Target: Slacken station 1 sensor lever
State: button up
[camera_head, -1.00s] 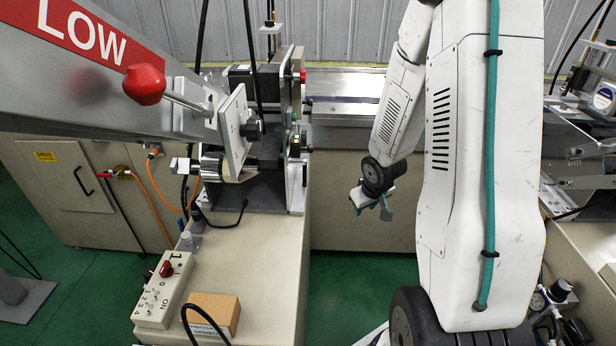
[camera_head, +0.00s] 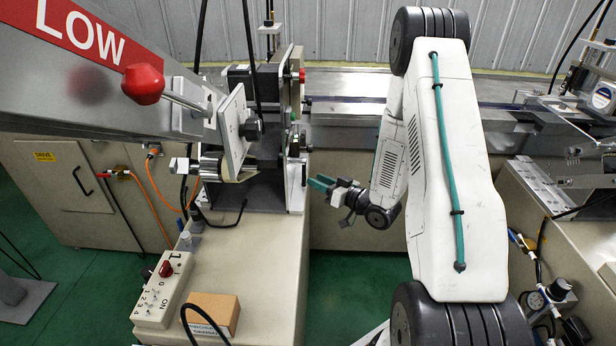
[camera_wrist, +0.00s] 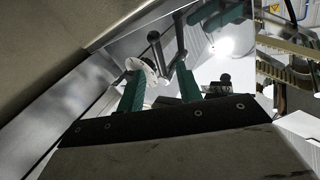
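My gripper (camera_head: 320,184) has teal fingers and is just right of the station with the black motor, pointing left, apart from it. In the wrist view my gripper (camera_wrist: 159,82) shows its two fingers spread with a gap between them and nothing held. Beyond the fingers is a dark lever with a rounded end (camera_wrist: 155,40), near a pale round part (camera_wrist: 143,70). I cannot tell for certain whether this is the station 1 sensor lever. In the head view no sensor lever can be clearly picked out. A red-knobbed lever (camera_head: 144,84) stands at upper left.
A switch box (camera_head: 163,290) and a cardboard box (camera_head: 215,312) lie on the beige cabinet top (camera_head: 262,262). The grey arm marked LOW (camera_head: 85,40) spans the upper left. A metal rail (camera_head: 345,85) runs behind. Green floor (camera_head: 350,290) shows between the machines.

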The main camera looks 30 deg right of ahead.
jog(key=shift+x, duration=2.35)
grip_shut()
jog(key=shift+d+f, duration=0.1)
jog(key=shift+w+d+n+t, duration=0.15)
jog(key=shift+n+t, duration=0.15)
jog(key=shift+n, duration=0.2)
grip_release()
jog(key=v, duration=0.7)
jog(key=shift+s, duration=0.35)
jog(key=shift+d+f, duration=0.15)
